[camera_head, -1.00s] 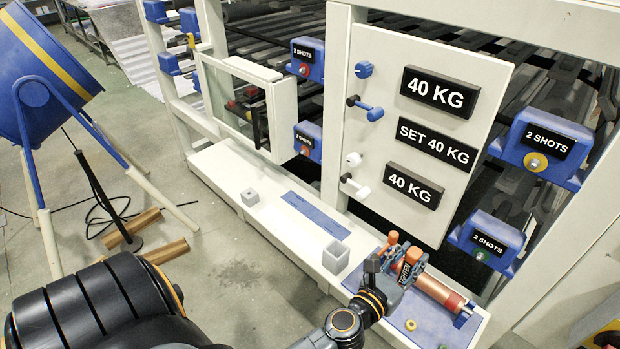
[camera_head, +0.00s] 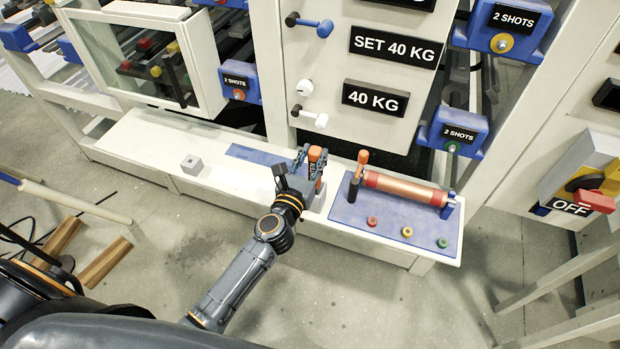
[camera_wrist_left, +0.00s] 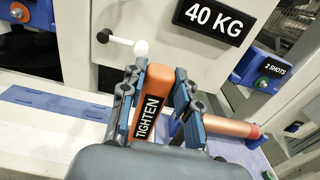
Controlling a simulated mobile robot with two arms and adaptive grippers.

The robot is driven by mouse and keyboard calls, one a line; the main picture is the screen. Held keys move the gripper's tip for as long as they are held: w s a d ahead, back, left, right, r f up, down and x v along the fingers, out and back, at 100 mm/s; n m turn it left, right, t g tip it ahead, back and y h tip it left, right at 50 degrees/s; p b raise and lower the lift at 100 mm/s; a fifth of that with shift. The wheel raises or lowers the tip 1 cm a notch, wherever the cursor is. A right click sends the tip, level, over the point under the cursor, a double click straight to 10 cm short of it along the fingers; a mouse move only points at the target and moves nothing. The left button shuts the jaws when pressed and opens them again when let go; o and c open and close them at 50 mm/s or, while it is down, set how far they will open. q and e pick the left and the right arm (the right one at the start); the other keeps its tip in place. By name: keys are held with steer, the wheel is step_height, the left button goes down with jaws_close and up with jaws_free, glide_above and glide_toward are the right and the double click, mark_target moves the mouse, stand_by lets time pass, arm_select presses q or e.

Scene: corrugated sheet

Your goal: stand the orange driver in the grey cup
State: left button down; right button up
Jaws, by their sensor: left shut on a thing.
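My left gripper (camera_head: 306,168) is shut on the orange driver (camera_head: 314,165), whose handle stands roughly upright between the fingers. In the left wrist view the driver (camera_wrist_left: 158,100) shows its black TIGHTEN label between the two fingers (camera_wrist_left: 160,108). The grey cup (camera_head: 318,201) is mostly hidden behind the gripper in the head view; only a grey patch of it shows beside and below the fingers. The driver's lower end is hidden, so I cannot tell whether it is inside the cup or above it. My right gripper is not in view.
A blue plate (camera_head: 400,225) on the white ledge holds a copper roller (camera_head: 400,187), another orange-topped handle (camera_head: 362,158) and several coloured buttons. A small grey block (camera_head: 191,165) and a blue strip (camera_head: 255,155) lie left of the gripper. The panel rises behind.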

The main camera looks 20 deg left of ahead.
mark_target(312, 169)
arm_select(q)
steer(key=shift+a+f, duration=0.1)
steer(key=shift+f, duration=0.4)
step_height(312, 169, down, 3)
steer(key=b, duration=0.3)
steer(key=shift+f, duration=0.25)
steer(key=c, duration=1)
jaws_free()
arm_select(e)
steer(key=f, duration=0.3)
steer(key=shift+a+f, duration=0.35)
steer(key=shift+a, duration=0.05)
